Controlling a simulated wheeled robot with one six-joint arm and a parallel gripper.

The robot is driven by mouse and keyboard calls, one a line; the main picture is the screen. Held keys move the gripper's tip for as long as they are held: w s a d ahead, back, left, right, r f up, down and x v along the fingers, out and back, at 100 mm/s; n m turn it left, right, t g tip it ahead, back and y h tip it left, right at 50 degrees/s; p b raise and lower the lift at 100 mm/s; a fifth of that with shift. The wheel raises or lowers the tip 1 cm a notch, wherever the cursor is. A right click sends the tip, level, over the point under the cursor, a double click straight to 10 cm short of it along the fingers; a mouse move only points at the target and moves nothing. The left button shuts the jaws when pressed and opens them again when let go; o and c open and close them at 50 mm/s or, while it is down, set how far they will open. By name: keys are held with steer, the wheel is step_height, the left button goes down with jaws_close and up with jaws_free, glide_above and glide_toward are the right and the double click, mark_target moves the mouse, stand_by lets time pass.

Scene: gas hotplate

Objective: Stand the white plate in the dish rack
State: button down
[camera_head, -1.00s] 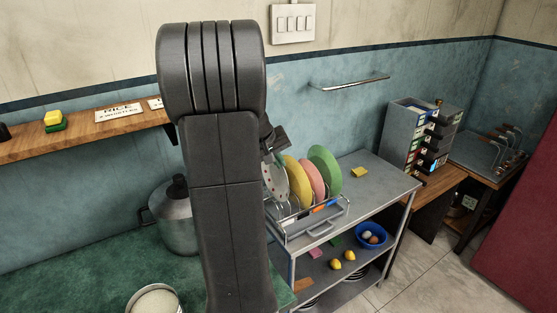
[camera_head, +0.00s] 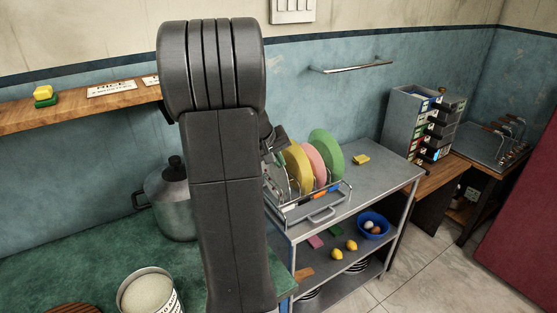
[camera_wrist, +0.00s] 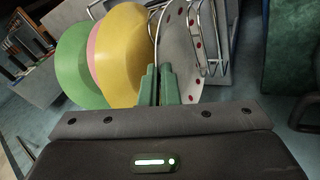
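The white plate with red dots (camera_wrist: 180,50) stands on edge in the wrist view, its rim between the two green fingers of my gripper (camera_wrist: 159,86). The fingers look closed on it. In the head view my gripper (camera_head: 273,142) is partly hidden by my arm, just left of the yellow plate. The plate is mostly hidden there. The wire dish rack (camera_head: 322,213) sits on the metal table and holds a yellow plate (camera_head: 297,168), a pink plate (camera_head: 314,164) and a green plate (camera_head: 326,153) upright. I cannot tell whether the white plate's lower edge touches the rack.
A yellow sponge (camera_head: 361,160) lies on the metal table (camera_head: 375,178), right of the rack. A grey drawer cabinet (camera_head: 408,125) stands farther right. A lidded pot (camera_head: 173,203) and a rice tin (camera_head: 148,292) stand on the green counter. A shelf (camera_head: 75,110) hangs above.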

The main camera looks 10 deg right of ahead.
steer(key=c, duration=1.6)
jaws_free()
steer(key=shift+r, duration=0.1)
steer(key=v, duration=1.3)
steer(key=shift+s+a+r, duration=0.1)
steer(key=shift+a+r, duration=0.1)
steer(key=shift+r, duration=0.1)
steer(key=shift+f, duration=0.1)
steer(key=shift+w+d+r+p+x, duration=0.15)
steer(key=shift+p+x, duration=0.15)
steer(key=shift+x, duration=1.7)
steer(key=shift+d+p+x, duration=0.1)
steer(key=shift+p+x, duration=0.2)
steer(key=shift+x, duration=1.75)
steer(key=shift+w+d+r+p+x, duration=0.15)
steer(key=shift+p+x, duration=0.15)
steer(key=shift+x, duration=1.7)
